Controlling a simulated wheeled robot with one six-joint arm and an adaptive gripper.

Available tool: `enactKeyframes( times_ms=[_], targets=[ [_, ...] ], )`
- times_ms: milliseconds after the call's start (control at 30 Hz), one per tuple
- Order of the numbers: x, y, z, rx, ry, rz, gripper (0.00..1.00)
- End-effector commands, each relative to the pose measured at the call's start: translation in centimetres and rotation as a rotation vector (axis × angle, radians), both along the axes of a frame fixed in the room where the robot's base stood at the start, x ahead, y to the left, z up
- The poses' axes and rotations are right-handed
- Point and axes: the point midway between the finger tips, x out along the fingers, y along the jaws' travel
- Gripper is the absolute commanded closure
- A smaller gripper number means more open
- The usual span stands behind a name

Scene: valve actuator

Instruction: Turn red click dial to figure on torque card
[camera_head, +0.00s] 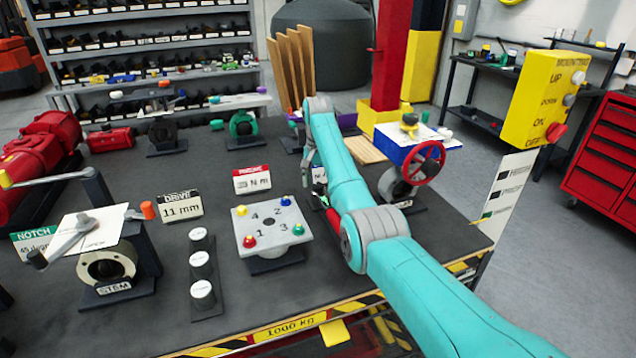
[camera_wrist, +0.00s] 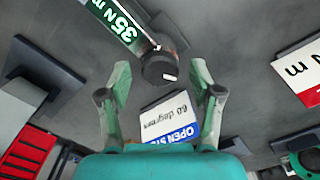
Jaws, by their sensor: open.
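A white card with a red header (camera_head: 252,179) stands on the bench and ends in "N m"; its figure is too small to read. It also shows, cut off, at the right of the wrist view (camera_wrist: 303,68). A small red part (camera_head: 334,221), possibly the red click dial, is partly hidden behind my arm. The wrist view shows a dark round knob (camera_wrist: 160,68) with a white mark, beside a green-and-white label (camera_wrist: 118,20) reading "35 N m". My gripper (camera_wrist: 160,78) is open and empty above the bench, its fingers either side of the knob in the picture, apart from it.
A blue-header card (camera_wrist: 172,118) reading "60 degrees" lies below the knob in the wrist view. A plate with coloured knobs (camera_head: 272,228) stands left of my arm. A red handwheel valve (camera_head: 425,164) is right of it. White-topped posts (camera_head: 201,260) stand farther left.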

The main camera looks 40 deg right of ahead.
Motion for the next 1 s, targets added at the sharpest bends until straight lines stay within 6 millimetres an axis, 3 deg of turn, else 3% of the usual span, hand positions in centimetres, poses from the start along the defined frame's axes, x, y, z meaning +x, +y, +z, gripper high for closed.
enactKeyframes(
  times_ms=[167, 533, 1000],
  targets=[
    [0.0, 0.0, 1.5, -0.001, -0.002, 0.000, 0.35],
    [0.0, 0.0, 6.7, 0.000, 0.000, 0.000, 0.35],
    [0.0, 0.0, 7.3, 0.000, 0.000, 0.000, 0.35]
  ],
)
